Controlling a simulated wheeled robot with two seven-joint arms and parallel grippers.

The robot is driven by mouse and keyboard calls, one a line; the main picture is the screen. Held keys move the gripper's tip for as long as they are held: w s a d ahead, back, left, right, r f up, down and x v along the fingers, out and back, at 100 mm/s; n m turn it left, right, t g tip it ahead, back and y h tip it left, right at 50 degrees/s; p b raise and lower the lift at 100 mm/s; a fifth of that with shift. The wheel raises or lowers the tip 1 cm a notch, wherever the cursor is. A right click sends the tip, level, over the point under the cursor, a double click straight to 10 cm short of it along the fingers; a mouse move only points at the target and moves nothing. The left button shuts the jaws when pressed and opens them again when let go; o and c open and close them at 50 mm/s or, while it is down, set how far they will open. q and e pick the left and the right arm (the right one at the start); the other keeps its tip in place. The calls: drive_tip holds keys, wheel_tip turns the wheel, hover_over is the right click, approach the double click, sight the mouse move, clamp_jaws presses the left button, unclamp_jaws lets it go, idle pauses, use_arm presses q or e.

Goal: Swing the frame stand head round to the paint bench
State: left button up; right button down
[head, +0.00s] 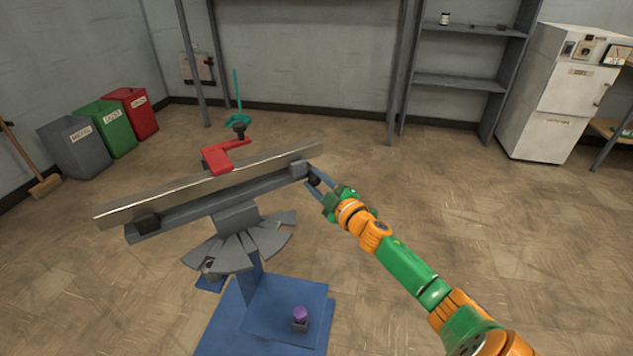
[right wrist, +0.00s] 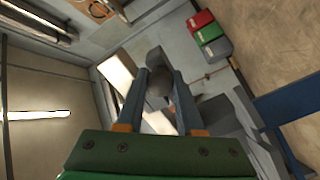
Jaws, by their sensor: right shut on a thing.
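The frame stand has a blue base (head: 228,318) and a grey swivel head (head: 190,211) that carries a long metal bar (head: 165,193). A red clamp (head: 218,156) with a dark knob sits over the bar. The head slants from lower left to upper right. My right gripper (head: 316,181) is shut on a dark knob at the head's right end. In the right wrist view, its two fingers (right wrist: 160,95) lie on either side of a round dark knob (right wrist: 158,84). My left gripper is in neither view. I cannot pick out a paint bench.
Grey, green (head: 106,128) and red bins stand at the left wall, with a broom (head: 42,186) nearby. A grey shelf (head: 460,82) and a white cabinet (head: 560,95) stand at the back right. A purple-topped button (head: 300,314) is on the stand base.

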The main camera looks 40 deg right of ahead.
drive_tip(key=shift+d+r, duration=0.1)
drive_tip(key=shift+r, duration=0.25)
drive_tip(key=c, duration=0.7)
unclamp_jaws()
drive_tip(key=shift+w, duration=0.15)
drive_tip(key=shift+o, duration=0.8)
drive_tip(key=shift+w+f, duration=0.1)
drive_tip(key=shift+f, duration=0.15)
drive_tip(key=s+p, duration=0.1)
drive_tip(key=s, duration=0.6)
drive_tip(key=shift+a, duration=0.25)
drive_tip(key=shift+s+f, duration=0.1)
